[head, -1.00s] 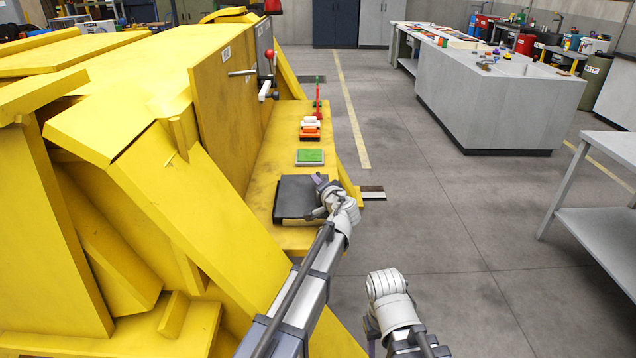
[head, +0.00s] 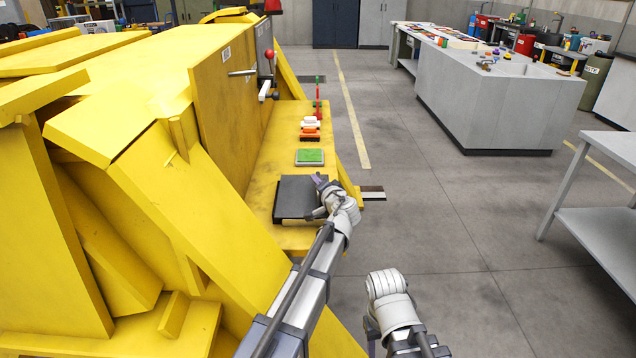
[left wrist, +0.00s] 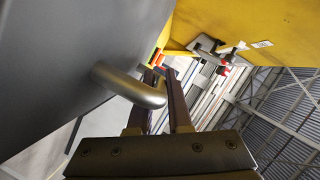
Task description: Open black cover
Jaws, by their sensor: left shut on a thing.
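The black cover (head: 295,197) lies on the near end of the yellow machine's ledge in the head view. In the left wrist view it is a large dark grey panel (left wrist: 65,60) with a bent metal handle (left wrist: 128,85). My left gripper (head: 322,187) is at the cover's right side. In the left wrist view its two fingers (left wrist: 162,92) are closed about the handle's end, partly hidden behind it. My right arm shows low in the head view, but its fingers are not visible.
Past the cover on the yellow ledge (head: 262,166) are a green panel (head: 309,157), orange and white blocks (head: 310,131) and a red lever (head: 317,95). A grey workbench (head: 500,100) stands across the aisle. The floor between is clear.

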